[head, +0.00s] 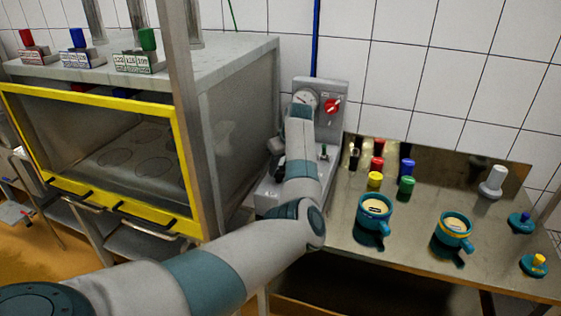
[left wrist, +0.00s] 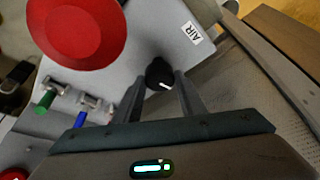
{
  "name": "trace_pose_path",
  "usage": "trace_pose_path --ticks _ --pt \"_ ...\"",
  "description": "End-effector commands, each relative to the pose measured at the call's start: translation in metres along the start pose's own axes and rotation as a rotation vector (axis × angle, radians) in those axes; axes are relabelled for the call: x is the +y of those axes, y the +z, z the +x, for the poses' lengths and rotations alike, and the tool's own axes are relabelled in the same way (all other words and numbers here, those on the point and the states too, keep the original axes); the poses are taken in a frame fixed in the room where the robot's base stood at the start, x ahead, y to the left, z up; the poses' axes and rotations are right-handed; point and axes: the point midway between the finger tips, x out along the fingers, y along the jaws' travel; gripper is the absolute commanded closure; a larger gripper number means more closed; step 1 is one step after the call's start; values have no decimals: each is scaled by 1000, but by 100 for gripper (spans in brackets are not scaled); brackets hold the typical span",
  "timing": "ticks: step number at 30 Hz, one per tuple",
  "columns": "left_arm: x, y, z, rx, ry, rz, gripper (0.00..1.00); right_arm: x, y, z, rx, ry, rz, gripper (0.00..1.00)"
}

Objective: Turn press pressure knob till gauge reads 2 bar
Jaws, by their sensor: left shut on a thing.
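The press pressure knob (left wrist: 159,73) is small, black and round with a white mark, beside an AIR label (left wrist: 191,32) in the left wrist view. My left gripper (left wrist: 161,84) is shut on it, with one finger on each side. In the head view my own arm hides the knob and my left fingertips. The pressure gauge (head: 305,99) has a round white face on the grey upright panel (head: 337,91). Its needle is too small to read, and my arm partly hides the face's lower edge. My right gripper is in neither view.
A red knob (head: 332,106) is beside the gauge; a large red round part (left wrist: 76,32) is near my left fingers. A yellow-framed cabinet (head: 188,172) stands left. Teal moulds (head: 374,226) and several coloured pieces (head: 407,186) stand on the metal table (head: 340,238).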

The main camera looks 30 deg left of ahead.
Motion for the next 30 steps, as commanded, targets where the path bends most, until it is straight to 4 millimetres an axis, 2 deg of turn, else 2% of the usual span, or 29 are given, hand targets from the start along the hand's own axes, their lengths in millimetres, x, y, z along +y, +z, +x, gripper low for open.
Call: trace_pose_path --ticks 1,15,21,30 --pt "-2 -2 -6 0 12 34 86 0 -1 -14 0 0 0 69" --pt "-5 -4 -5 0 180 443 86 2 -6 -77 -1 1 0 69" --pt "-6 -5 -4 0 251 610 86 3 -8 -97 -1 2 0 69" --pt "-6 -4 -1 0 328 793 86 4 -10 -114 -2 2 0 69"
